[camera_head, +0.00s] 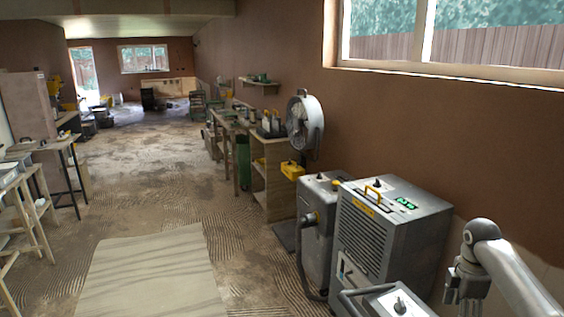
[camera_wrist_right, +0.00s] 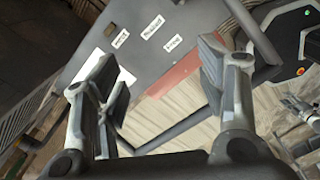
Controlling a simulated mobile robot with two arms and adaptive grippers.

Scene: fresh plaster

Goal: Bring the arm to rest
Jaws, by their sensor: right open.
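My right arm (camera_head: 492,255) comes in at the bottom right corner of the head view, bent beside the grey machines. Past the fingers is a dark grey panel (camera_wrist_right: 150,22) with several small white labels. The distance from the fingers to the panel cannot be told.
A large grey machine (camera_head: 385,235) with a yellow handle stands close to my right arm, with another grey unit (camera_head: 318,200) behind it. A pale board (camera_head: 150,270) lies on the clear floor. Trestles (camera_head: 38,215) stand at left.

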